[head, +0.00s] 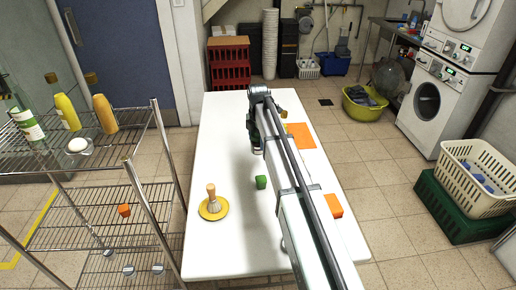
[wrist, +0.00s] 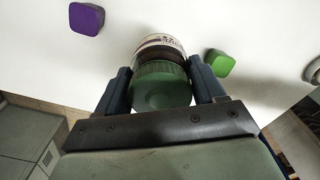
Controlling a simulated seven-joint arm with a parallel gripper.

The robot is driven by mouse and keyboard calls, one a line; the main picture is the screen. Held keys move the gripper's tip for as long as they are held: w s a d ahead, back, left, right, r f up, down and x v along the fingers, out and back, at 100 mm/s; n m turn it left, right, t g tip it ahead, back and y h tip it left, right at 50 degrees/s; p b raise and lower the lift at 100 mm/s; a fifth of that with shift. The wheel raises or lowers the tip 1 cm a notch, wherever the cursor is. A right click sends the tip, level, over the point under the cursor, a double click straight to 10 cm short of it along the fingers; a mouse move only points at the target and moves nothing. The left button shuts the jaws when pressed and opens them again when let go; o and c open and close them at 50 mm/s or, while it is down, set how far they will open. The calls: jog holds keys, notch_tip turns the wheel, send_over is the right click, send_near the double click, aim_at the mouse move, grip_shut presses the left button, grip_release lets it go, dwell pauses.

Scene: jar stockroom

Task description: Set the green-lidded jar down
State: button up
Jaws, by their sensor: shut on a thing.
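The green-lidded jar (wrist: 162,85) is between the two blue fingers of my gripper (wrist: 163,88) in the wrist view. My gripper is shut on it, with the dark green lid toward the camera and a clear body with a printed label beyond. The white table (head: 228,245) lies below. I cannot tell whether the jar's base touches it. In the head view my arm covers the jar, and I cannot make out the fingers there.
A green block (wrist: 219,63) and a purple block (wrist: 86,17) lie either side of the jar. A wire shelf (head: 95,222) stands left.

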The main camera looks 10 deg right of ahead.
jog(key=shift+r, duration=0.5)
jog(key=s+a+n, duration=0.2)
jog(key=s+a, duration=0.2)
jog(key=a, duration=0.5)
jog(key=s+a+n, duration=0.1)
jog(key=s+a, duration=0.3)
jog(key=a, duration=0.5)
jog(key=shift+f, duration=4.45)
jog(key=shift+f, duration=0.1)
jog(key=o, duration=1.3)
jog(key=shift+c, duration=0.2)
notch_tip(320, 180, up, 12)
